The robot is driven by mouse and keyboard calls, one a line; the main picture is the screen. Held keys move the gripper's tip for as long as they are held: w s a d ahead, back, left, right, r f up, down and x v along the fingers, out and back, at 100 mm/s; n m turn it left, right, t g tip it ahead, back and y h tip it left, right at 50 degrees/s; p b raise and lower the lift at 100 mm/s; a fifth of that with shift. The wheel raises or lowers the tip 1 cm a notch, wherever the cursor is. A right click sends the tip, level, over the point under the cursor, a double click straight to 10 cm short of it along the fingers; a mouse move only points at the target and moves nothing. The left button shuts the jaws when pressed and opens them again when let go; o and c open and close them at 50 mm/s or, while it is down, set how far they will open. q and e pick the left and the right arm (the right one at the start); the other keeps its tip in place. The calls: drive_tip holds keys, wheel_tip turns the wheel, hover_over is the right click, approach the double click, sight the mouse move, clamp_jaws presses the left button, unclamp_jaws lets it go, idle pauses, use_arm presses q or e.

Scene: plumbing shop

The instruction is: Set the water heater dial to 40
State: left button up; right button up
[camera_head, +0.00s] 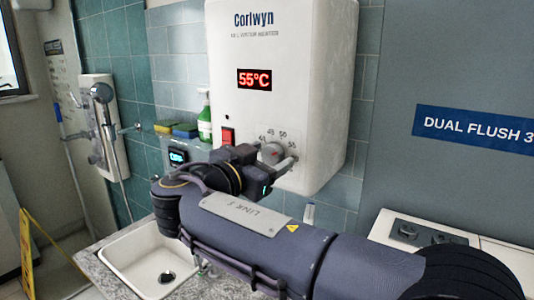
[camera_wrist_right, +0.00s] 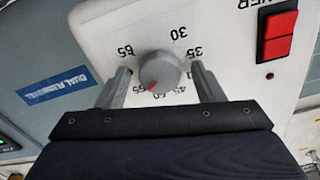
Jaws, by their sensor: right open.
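The white water heater (camera_head: 290,80) hangs on the tiled wall, and its red display (camera_head: 254,80) reads 55°C. Its grey round dial (camera_head: 271,152) is low on the front face. In the right wrist view the dial (camera_wrist_right: 159,70) shows a red pointer mark towards the printed 55; some scale numbers are hidden by my gripper. My right gripper (camera_head: 271,160) is open at the dial. In the right wrist view its fingers (camera_wrist_right: 160,74) stand on either side of the knob, with a visible gap on each side. My left gripper is not in view.
A red power switch (camera_head: 228,136) sits left of the dial, close to my gripper. Below are a white sink (camera_head: 125,262) and a stone counter. A green bottle (camera_head: 205,120) and sponges stand at the left. A grey panel with a blue label (camera_head: 470,126) is at the right.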

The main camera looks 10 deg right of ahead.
drive_tip(key=shift+w, duration=0.1)
drive_tip(key=c, duration=1)
